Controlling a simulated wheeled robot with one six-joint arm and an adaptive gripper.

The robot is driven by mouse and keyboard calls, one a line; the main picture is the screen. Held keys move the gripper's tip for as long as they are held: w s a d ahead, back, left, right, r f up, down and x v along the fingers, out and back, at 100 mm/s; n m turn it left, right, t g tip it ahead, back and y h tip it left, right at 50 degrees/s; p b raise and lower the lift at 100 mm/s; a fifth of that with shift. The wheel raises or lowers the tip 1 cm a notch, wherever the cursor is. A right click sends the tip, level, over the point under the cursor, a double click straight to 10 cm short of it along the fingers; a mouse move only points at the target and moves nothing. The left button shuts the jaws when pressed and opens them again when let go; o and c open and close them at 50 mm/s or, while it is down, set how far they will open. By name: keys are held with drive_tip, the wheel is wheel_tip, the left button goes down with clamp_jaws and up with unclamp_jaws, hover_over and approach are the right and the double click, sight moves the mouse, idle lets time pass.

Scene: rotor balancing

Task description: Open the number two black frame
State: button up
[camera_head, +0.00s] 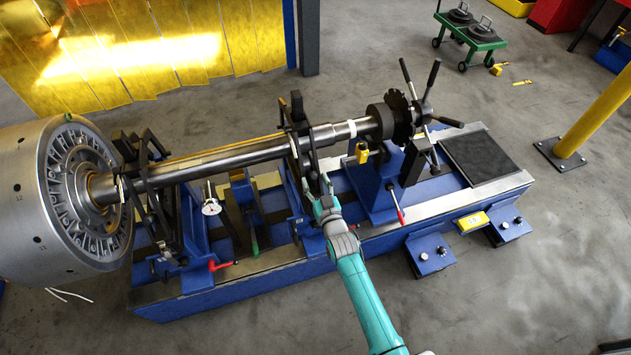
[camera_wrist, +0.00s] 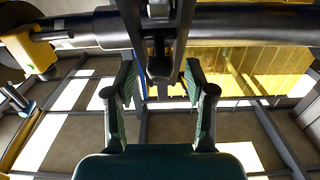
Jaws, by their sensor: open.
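Two black frames stand around the long steel shaft (camera_head: 230,155). One black frame (camera_head: 297,115) is near the shaft's middle, right beside my gripper (camera_head: 322,188). The other black frame (camera_head: 152,205) is at the left, near the large rotor; I cannot read any numbers on them. In the wrist view my gripper (camera_wrist: 160,82) is open, its two fingers apart. A dark part of the nearer frame (camera_wrist: 159,68) lies between and just beyond the fingertips, with bars running up past the dark shaft (camera_wrist: 230,25). I cannot tell whether the fingers touch it.
The large silver rotor (camera_head: 30,200) fills the left end of the blue machine bed (camera_head: 240,285). A toothed black disc with handles (camera_head: 402,110) is at the shaft's right end. Red-handled levers (camera_head: 399,213) stick out near my arm. The floor in front is clear.

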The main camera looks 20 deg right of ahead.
drive_tip(key=shift+w, duration=0.25)
clamp_jaws()
